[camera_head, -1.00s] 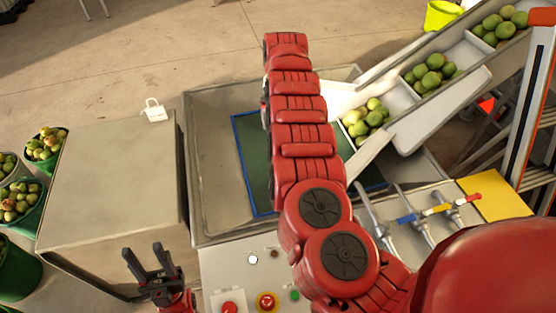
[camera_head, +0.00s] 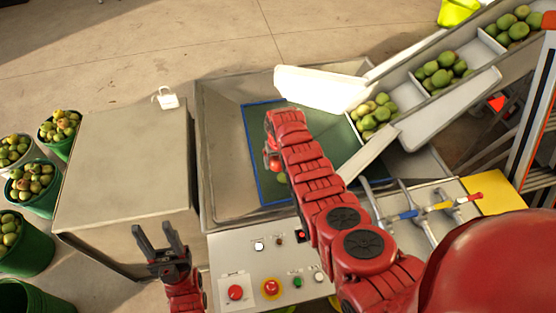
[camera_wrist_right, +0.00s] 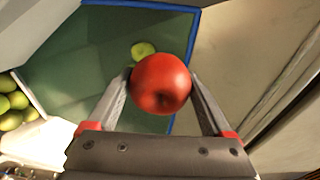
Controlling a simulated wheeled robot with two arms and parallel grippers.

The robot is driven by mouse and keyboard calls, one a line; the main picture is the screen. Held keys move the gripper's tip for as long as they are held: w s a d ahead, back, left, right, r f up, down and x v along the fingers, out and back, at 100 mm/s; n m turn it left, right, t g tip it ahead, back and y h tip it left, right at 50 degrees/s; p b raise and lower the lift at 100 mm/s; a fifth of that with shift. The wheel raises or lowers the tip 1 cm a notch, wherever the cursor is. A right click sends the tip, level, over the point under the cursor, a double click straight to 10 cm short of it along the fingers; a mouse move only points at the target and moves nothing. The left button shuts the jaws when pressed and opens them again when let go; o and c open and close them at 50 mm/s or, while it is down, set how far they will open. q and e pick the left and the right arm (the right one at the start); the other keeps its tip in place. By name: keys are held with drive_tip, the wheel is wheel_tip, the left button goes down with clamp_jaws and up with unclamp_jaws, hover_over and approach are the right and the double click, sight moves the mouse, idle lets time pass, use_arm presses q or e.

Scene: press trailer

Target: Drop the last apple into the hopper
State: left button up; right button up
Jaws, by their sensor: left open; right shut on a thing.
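The red apple (camera_wrist_right: 162,84) sits between the fingertips of my right gripper (camera_wrist_right: 161,90) in the right wrist view, and the gripper is shut on it. Below the apple is the green floor (camera_wrist_right: 70,65) of the hopper, edged in blue. In the head view the hopper (camera_head: 222,165) is a grey metal basin; my right arm reaches over it and mostly hides the gripper. A red round thing, apparently the apple (camera_head: 272,161), shows there. A small green apple (camera_wrist_right: 143,50) lies on the green floor. My left gripper (camera_head: 156,233) is open and empty near the grey table's front edge.
A conveyor (camera_head: 470,90) with several green apples rises to the right from the hopper. A control panel (camera_head: 225,260) with buttons and pipes with valves are at the front. The grey table (camera_head: 125,180) is bare except for a white padlock-shaped item (camera_head: 166,98). Apple buckets stand left.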

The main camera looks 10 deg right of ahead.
wheel_tip(320, 180, down, 5)
drive_tip(key=b, duration=0.3)
drive_tip(key=shift+b, duration=0.3)
